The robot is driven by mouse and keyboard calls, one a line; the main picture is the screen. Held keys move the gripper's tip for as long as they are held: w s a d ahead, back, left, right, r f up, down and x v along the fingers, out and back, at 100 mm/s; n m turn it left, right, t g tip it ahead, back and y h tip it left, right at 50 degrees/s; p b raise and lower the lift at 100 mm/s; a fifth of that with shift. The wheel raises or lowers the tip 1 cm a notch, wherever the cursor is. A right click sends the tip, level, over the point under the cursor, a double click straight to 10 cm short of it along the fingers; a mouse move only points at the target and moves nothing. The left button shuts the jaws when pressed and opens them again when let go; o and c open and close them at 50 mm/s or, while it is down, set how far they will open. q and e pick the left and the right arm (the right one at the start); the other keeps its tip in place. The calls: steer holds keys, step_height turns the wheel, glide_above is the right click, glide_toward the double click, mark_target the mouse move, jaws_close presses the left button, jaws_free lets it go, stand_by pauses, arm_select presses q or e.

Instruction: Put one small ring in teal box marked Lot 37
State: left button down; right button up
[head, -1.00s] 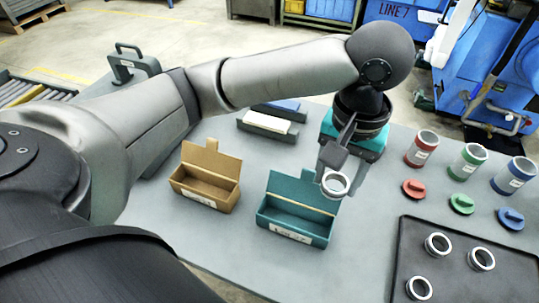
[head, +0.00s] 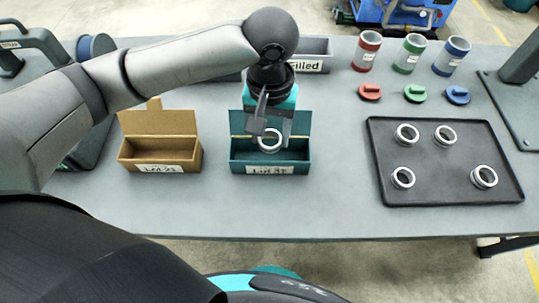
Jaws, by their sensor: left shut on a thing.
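My left gripper (head: 263,125) is shut on a small silver ring (head: 260,143) and points down over the teal box. The teal box (head: 250,168) is open, with its lid raised at the back. Its front label starts with "Lot 3"; the last digit is hard to read. The ring shows in front of the raised lid, over the box opening; its exact height above the box floor cannot be told. My right gripper is not in view.
A brown open box (head: 130,165) stands to the left. A black tray (head: 440,190) with several silver rings lies to the right. Red (head: 367,50), green (head: 410,53) and blue (head: 451,56) canisters stand behind, their lids in front. A grey bin marked "Filled" (head: 315,65) is at the back.

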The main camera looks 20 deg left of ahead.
mark_target(270, 153)
arm_select(q)
step_height(270, 153, down, 7)
steer(key=shift+f+b, duration=0.2)
steer(key=shift+b, duration=0.8)
steer(key=shift+c, duration=1)
jaws_free()
steer(key=shift+f, duration=0.1)
steer(key=shift+r, duration=0.25)
step_height(270, 153, up, 12)
steer(key=p, duration=0.4)
steer(key=shift+f, duration=0.1)
